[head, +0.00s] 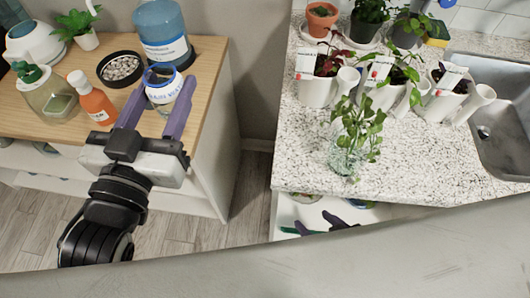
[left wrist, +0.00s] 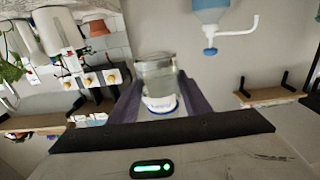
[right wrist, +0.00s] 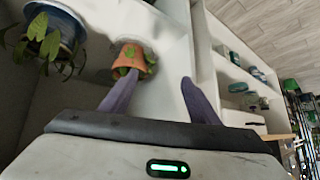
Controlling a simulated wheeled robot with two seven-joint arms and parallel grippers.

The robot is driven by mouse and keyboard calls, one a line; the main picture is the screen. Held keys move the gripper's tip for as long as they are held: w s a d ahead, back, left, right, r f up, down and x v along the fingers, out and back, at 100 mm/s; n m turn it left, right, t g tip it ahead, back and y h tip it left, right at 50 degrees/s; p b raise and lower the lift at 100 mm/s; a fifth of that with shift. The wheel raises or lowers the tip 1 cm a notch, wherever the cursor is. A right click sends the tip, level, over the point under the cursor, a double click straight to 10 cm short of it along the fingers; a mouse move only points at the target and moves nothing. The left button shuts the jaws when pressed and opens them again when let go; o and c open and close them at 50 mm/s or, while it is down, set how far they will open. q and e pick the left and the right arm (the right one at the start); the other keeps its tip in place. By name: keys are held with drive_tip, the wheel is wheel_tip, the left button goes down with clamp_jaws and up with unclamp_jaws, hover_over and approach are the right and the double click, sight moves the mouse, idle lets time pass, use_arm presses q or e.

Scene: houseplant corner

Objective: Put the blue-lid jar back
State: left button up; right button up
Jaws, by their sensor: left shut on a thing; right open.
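The blue-lid jar (head: 163,90) is a small clear jar with a blue-edged lid and a white label. My left gripper (head: 158,98) is shut on it, with one purple finger on each side. The jar is over the right part of the wooden top, in front of the big blue water bottle. I cannot tell whether it touches the wood. In the left wrist view, the jar (left wrist: 157,68) shows between the fingers. My right gripper (right wrist: 148,95) is open and empty in the right wrist view, with a terracotta pot (right wrist: 130,58) beyond it.
On the wooden top (head: 215,65) stand the water bottle (head: 162,30), a black dish of pebbles (head: 121,68), an orange bottle (head: 92,98) and a glass jar (head: 48,93). Right of a gap, the speckled counter (head: 300,150) holds several potted plants and a glass vase (head: 347,155).

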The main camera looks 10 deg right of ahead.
use_arm(q)
drive_tip(key=s+d+r+m+g+h+b, duration=0.1)
drive_tip(key=d+m+g+h+b, duration=0.2)
drive_tip(key=d, duration=0.5)
drive_tip(key=s+d+m+g+h+b, duration=0.1)
drive_tip(key=s+d+m+g+h, duration=0.2)
drive_tip(key=d+h, duration=0.45)
drive_tip(key=d+f+m, duration=0.1)
drive_tip(key=f, duration=0.1)
drive_tip(key=s+d+f+m+g+b, duration=0.1)
drive_tip(key=d+f, duration=0.1)
drive_tip(key=f, duration=0.1)
drive_tip(key=d+f+g+b, duration=0.1)
drive_tip(key=d+f, duration=0.1)
drive_tip(key=f, duration=0.1)
drive_tip(key=shift+s+m, duration=0.2)
drive_tip(key=shift+m, duration=0.2)
wheel_tip(320, 180, down, 4)
drive_tip(key=shift+r+b, duration=0.1)
drive_tip(key=shift+b, duration=0.4)
drive_tip(key=shift+f, duration=0.2)
drive_tip(key=shift+f, duration=0.1)
drive_tip(key=shift+f, duration=0.15)
drive_tip(key=o, duration=0.9)
